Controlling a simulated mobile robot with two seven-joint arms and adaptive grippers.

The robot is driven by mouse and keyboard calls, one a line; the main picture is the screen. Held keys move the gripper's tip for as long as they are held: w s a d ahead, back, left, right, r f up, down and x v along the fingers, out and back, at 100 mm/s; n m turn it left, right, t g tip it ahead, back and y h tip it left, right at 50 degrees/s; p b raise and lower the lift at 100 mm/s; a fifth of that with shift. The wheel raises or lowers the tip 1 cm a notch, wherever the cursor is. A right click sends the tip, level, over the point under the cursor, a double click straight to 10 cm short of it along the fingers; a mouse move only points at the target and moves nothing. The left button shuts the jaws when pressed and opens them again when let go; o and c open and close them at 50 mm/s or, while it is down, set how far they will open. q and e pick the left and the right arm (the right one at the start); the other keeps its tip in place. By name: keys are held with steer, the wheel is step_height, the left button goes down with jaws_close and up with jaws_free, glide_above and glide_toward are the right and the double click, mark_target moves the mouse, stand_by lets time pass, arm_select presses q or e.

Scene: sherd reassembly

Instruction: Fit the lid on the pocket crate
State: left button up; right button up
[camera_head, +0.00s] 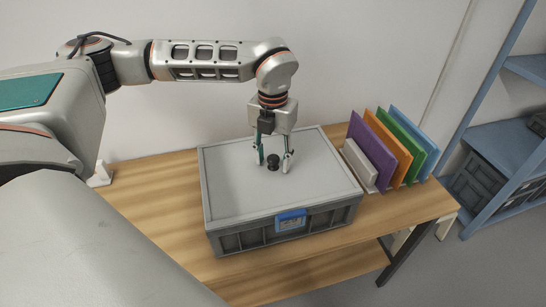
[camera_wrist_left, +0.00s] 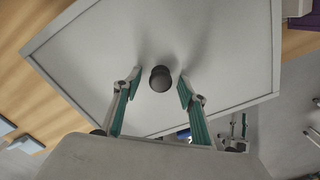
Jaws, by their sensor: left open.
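The grey pocket crate (camera_head: 284,231) stands on the wooden table, with a blue latch (camera_head: 290,220) on its front. The flat pale grey lid (camera_head: 235,180) lies over the crate's top and looks level, with its edges along the rim. A dark round knob (camera_head: 273,163) stands up from the lid's middle; it also shows in the wrist view (camera_wrist_left: 160,78). My left gripper (camera_head: 273,160) points down over the lid, open, with one finger on each side of the knob and gaps between. Part of what may be my right gripper (camera_wrist_left: 237,130) shows small in the wrist view; its jaws are unclear.
Upright purple (camera_head: 369,150), orange, green and blue panels stand close to the crate's right side, with a pale block (camera_head: 358,163) in front of them. A blue shelf (camera_head: 490,150) holding dark crates stands at the far right.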

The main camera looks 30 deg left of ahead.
mark_target(273, 158)
arm_select(q)
step_height(273, 158, up, 12)
stand_by(0.6)
steer(key=shift+s, duration=0.1)
stand_by(0.4)
